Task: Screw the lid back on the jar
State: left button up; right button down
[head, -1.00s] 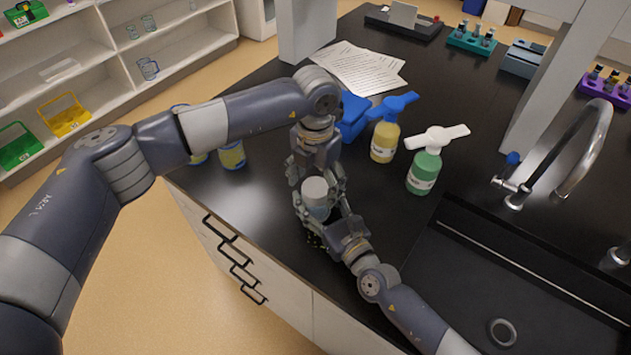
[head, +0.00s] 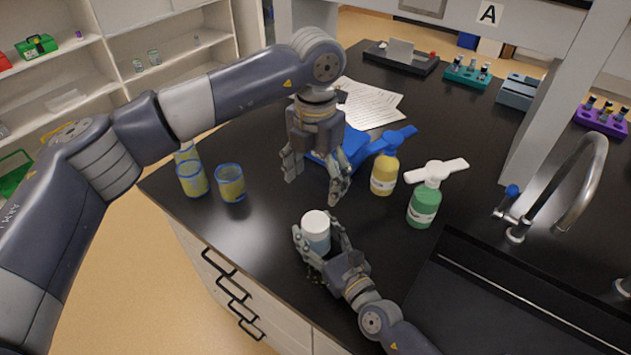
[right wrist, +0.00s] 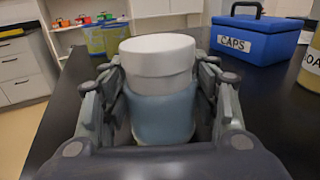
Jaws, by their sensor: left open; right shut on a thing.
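The jar (head: 318,243) stands upright near the front edge of the black bench, with a blue-grey body. The white lid (head: 315,222) sits level on top of it. My right gripper (head: 319,238) is shut around the jar's body from the front. In the right wrist view, the jar (right wrist: 162,118) is between the fingers and the lid (right wrist: 158,58) rises above them. How tightly the lid is threaded cannot be told. My left gripper (head: 314,188) is open and empty, pointing down above and behind the lid, clear of it.
A blue box marked CAPS (right wrist: 257,38) stands behind my left gripper. Yellow (head: 384,175) and green (head: 424,205) pump bottles stand to the right. Several blue-rimmed yellow containers (head: 231,184) stand at left. The sink (head: 470,300) is at the right front.

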jog(key=c, duration=0.5)
grip_release()
jog(key=v, duration=1.2)
